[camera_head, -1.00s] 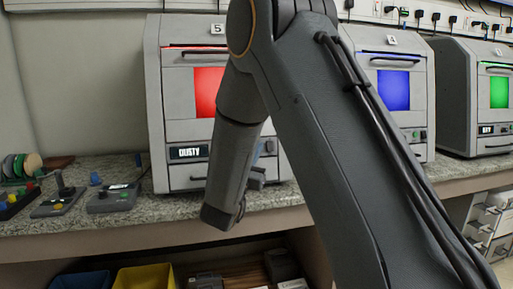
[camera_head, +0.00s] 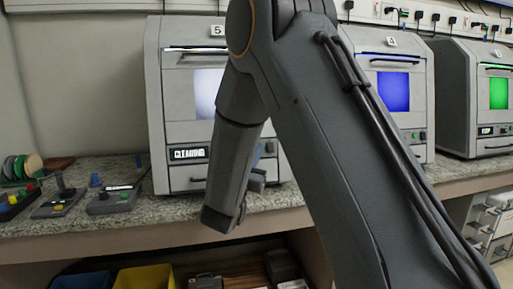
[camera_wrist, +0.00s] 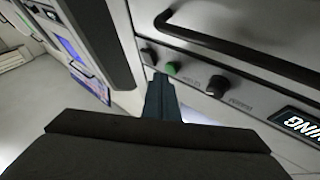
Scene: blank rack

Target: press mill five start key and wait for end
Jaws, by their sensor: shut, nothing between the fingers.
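Mill five (camera_head: 178,130) is the grey machine with a "5" plate in the head view. Its window (camera_head: 208,90) glows white and its display (camera_head: 189,153) appears to read "CLEANING". The end of that display (camera_wrist: 302,124) shows as "NING" in the wrist view. A green key (camera_wrist: 173,68) sits on the mill's front panel between dark knobs. My gripper (camera_wrist: 160,80) is shut and empty, its tips just below the green key. I cannot tell whether they touch it.
Mill four (camera_head: 418,85), with a blue window, stands right of mill five. Another machine (camera_head: 455,95) with a green window stands farther right. Small control boxes (camera_head: 112,200) lie on the speckled counter at left. A yellow bin (camera_head: 145,278) is below.

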